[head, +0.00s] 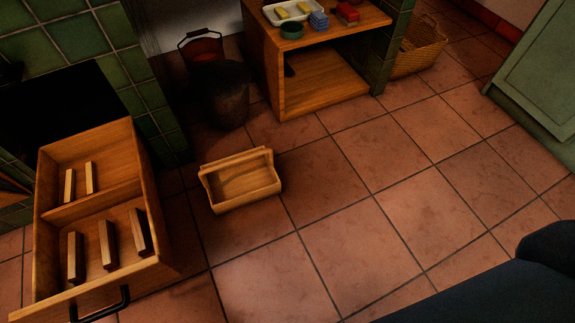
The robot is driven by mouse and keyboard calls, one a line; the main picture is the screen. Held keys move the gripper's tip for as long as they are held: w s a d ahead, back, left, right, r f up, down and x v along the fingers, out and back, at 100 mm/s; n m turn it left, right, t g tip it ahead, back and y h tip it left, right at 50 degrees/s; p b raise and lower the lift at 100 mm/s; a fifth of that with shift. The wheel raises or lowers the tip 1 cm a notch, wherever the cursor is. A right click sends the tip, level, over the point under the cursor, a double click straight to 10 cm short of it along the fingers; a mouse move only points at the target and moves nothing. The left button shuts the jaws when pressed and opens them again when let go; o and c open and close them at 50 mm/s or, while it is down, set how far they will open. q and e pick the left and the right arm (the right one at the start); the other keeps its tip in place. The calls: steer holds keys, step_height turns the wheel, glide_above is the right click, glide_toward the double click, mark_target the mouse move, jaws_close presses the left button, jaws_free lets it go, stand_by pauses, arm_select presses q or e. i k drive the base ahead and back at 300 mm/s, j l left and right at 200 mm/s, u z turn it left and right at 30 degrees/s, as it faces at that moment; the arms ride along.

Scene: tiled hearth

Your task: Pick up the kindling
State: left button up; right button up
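Short wooden sticks, which look like the kindling, stand or lie in an open wooden drawer at the left. Two light sticks (69,186) are in its back compartment. Three more sticks, one of them in the middle (108,245), are in its front compartment; the rightmost (140,232) looks darker. The drawer (158,225) has a divider and a black handle at its front. A small wooden carrier (245,203) sits on the floor right of the drawer and looks empty. Neither of my grippers is in view.
A dark bucket (228,95) and a reddish pail (203,50) stand behind the carrier. A wooden shelf unit (277,75) holds a white tray and small items. A wicker basket (418,50) is beyond it. A green cabinet (535,75) stands right. The middle tiled floor is clear.

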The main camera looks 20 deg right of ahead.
mark_target(69, 193)
steer(key=u, duration=1)
steer(key=l, duration=0.05)
